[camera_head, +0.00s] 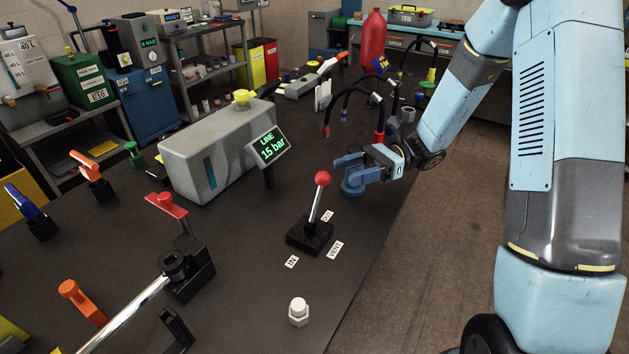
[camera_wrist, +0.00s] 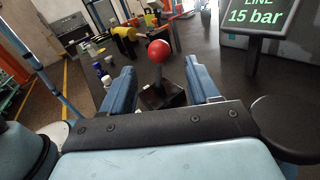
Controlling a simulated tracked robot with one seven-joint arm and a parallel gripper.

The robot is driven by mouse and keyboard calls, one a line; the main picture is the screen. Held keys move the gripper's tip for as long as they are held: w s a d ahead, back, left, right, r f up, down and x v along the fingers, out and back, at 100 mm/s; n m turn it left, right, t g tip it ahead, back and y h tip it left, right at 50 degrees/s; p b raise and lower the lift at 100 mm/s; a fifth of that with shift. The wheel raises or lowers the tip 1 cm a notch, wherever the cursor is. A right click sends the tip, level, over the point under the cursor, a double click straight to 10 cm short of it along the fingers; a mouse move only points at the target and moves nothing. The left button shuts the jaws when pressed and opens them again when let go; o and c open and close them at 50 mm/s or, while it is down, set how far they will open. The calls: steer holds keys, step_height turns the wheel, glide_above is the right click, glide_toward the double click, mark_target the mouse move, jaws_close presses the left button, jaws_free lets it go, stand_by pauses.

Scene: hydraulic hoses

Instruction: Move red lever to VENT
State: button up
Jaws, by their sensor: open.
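The red lever (camera_head: 322,178) has a red ball knob on a silver shaft and rises from a black base (camera_head: 310,236) on the dark bench. The shaft leans slightly toward the upper right in the head view. White labels lie around the base, one reading VENT (camera_head: 335,249). My gripper (camera_head: 364,175) is open and empty, to the right of the knob and a little farther back. In the wrist view the red knob (camera_wrist: 158,51) shows beyond and between my two open, blue fingers (camera_wrist: 160,85), apart from both.
A display (camera_head: 268,147) reading LINE 15 bar stands behind the lever, beside a grey housing (camera_head: 215,150). Black hoses (camera_head: 350,90) stand behind my gripper. A white bolt-like piece (camera_head: 298,311) stands in front.

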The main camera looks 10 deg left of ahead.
mark_target(317, 198)
steer(key=x, duration=0.9)
steer(key=shift+a, duration=0.2)
steer(key=shift+s, duration=0.15)
jaws_close()
